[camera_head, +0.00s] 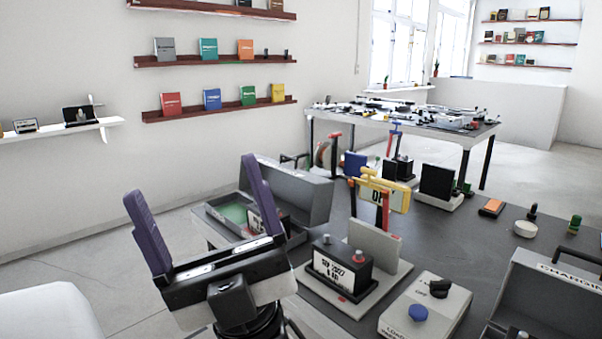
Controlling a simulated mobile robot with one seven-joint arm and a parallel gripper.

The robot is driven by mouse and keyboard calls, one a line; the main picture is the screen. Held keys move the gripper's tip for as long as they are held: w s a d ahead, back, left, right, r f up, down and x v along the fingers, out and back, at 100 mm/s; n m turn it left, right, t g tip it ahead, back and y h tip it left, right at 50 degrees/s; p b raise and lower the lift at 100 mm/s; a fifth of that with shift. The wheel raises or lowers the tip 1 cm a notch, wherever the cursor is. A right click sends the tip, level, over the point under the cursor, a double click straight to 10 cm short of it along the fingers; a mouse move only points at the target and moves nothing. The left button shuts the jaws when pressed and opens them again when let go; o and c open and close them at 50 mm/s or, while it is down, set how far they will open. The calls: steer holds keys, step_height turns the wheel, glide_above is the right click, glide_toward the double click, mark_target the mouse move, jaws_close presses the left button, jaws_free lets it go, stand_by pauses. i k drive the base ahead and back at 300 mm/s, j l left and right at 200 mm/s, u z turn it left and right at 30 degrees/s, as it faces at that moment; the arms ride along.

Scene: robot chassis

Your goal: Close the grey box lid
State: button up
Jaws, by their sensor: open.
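A grey box (215,221) sits at the table's left end, behind my gripper. Its grey lid (300,190) stands open on the far side, with a dark handle at its upper edge. A green surface and a white-labelled item show inside the box. A second grey box, partly cut off at the lower right, has a raised grey lid (555,300) with a "CHARGING" label. My gripper (192,180) has two purple fingers spread wide apart, with nothing between them. It is in front of the left box and hides part of it; I cannot tell whether they touch.
A black battery-like block (338,268) on a grey stand and a grey control box (425,308) with a blue button stand right of my gripper. A yellow tool (383,190) rises behind them. Another cluttered table (450,131) is farther back. The dark tabletop (465,235) has clear room at right centre.

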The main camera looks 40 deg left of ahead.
mark_target(305, 194)
steer(key=u, duration=1.35)
steer(key=i+j, duration=0.3)
steer(key=i, duration=0.15)
steer(key=u, duration=0.05)
